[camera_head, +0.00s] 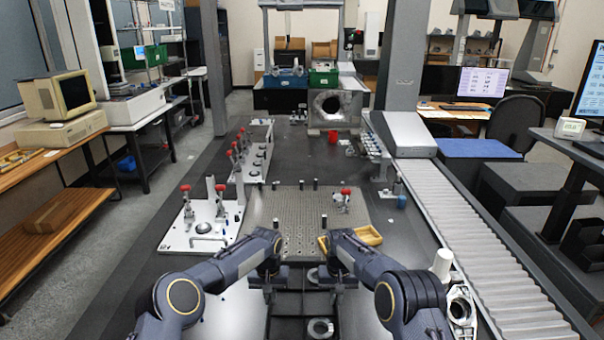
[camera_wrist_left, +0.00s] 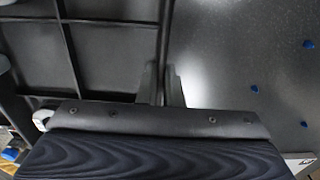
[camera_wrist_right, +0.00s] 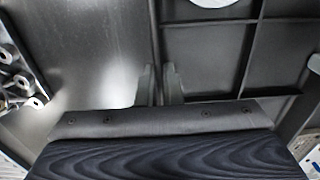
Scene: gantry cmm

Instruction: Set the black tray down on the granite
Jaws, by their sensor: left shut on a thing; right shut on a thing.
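The black tray (camera_head: 289,305), divided into compartments, is between my two grippers at the bottom middle of the head view. My left gripper (camera_head: 268,283) is shut on the tray's left wall, and its fingers straddle that wall in the left wrist view (camera_wrist_left: 163,85). My right gripper (camera_head: 338,284) is shut on the right wall, as the right wrist view (camera_wrist_right: 160,85) also shows. A metal ring (camera_head: 320,328) sits in a near compartment. The dark granite (camera_head: 300,158) stretches beyond. I cannot tell the gap under the tray.
A perforated plate (camera_head: 290,222) lies just beyond the tray. A yellow wooden tray (camera_head: 366,236) is right of it, and a white clamp fixture (camera_head: 200,230) left. A roller conveyor (camera_head: 480,245) runs along the right. Bare granite lies farther back.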

